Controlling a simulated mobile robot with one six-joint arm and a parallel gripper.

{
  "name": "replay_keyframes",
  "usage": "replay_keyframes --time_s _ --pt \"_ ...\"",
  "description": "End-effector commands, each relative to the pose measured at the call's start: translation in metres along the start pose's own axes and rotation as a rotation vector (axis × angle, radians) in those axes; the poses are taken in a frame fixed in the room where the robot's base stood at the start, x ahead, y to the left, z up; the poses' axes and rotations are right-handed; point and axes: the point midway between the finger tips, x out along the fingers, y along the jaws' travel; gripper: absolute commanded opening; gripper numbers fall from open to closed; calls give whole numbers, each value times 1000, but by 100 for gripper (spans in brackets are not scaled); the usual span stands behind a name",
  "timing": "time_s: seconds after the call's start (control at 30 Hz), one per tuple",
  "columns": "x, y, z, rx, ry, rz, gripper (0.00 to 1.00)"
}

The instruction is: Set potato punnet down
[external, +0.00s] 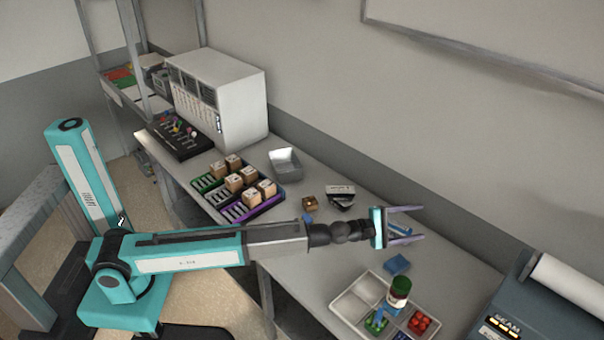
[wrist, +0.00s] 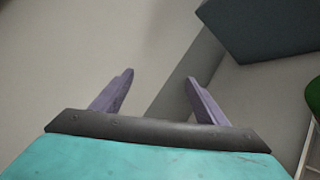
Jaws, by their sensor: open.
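My gripper (external: 422,223) is open and empty, held above the right half of the bench and pointing right. In the wrist view its two purple fingers (wrist: 160,78) stand wide apart with nothing between them. No potato punnet can be made out for certain. A small brown box (external: 310,203) sits on the bench left of my gripper; its contents are too small to tell. A white compartment tray (external: 346,302) lies below my gripper in the picture, with a red-filled punnet (external: 420,323) in its right part.
A green-capped jar (external: 399,291) stands at the tray. A blue block (external: 397,264) lies between tray and gripper. A grey bin (external: 285,165), racks of cartons (external: 236,183) and a dark machine (external: 545,300) line the bench. The machine also shows in the wrist view (wrist: 265,30).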

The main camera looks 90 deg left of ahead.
Motion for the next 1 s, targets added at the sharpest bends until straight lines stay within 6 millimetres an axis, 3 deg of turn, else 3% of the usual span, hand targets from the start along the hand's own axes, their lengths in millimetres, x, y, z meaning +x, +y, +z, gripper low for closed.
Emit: replay_keyframes --time_s 0.03,0.2,0.5,0.8,1.0 --pt "-7 11 -24 -49 34 -3 67" --pt "-30 20 -104 -198 140 -26 67" --pt "-89 29 -227 -448 300 -57 67" --pt "-161 37 -319 -716 410 -52 67" --pt "-206 43 -359 -876 449 -30 67"
